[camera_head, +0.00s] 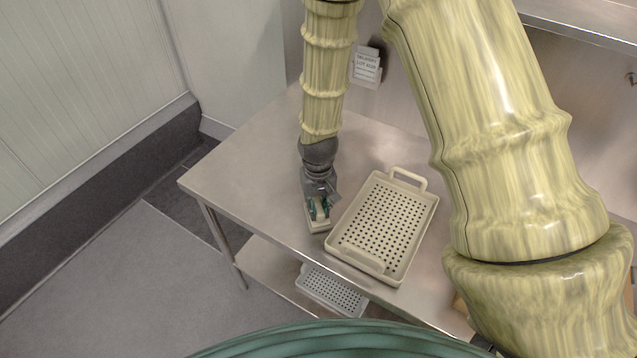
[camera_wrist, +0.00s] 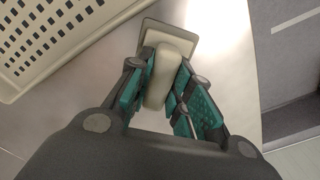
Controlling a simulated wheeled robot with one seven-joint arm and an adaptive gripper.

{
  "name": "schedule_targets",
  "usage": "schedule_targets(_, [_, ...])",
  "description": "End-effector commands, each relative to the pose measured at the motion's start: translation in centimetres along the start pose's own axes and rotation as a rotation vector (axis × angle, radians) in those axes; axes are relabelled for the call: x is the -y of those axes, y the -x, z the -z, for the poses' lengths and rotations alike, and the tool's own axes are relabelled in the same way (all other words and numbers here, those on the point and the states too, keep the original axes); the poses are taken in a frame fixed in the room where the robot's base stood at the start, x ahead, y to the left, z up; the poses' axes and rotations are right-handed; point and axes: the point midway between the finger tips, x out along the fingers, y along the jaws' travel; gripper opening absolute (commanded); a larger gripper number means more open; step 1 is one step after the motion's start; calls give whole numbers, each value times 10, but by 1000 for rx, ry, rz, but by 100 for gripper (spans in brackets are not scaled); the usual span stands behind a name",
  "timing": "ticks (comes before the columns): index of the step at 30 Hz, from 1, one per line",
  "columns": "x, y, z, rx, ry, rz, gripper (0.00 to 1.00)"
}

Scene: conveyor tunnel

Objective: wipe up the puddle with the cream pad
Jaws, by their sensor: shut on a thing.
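The cream pad (camera_wrist: 182,38) is a flat rectangular block with a raised cream grip (camera_wrist: 161,75) on top. My gripper (camera_head: 319,208) is shut on this grip, with a teal finger on each side; the fingers also show in the wrist view (camera_wrist: 163,92). In the head view the pad (camera_head: 317,225) is at or just above the steel table's (camera_head: 265,190) front edge, left of the perforated tray. I cannot tell whether the pad touches the table. No puddle can be clearly made out; a bright patch beside the pad in the wrist view may be glare.
A cream perforated tray (camera_head: 345,222) with handles stands on the table close to the pad's right. A similar tray (camera_head: 333,291) is on the lower shelf. The table's left part is clear.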

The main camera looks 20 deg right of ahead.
Motion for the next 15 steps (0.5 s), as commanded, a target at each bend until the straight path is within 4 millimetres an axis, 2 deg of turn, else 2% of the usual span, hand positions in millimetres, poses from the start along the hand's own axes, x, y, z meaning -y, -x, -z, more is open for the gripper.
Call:
schedule_targets(3, [-1,28,0,-2,-2,1,0])
schedule_targets(15, [-2,61,-1,0,-4,0,0])
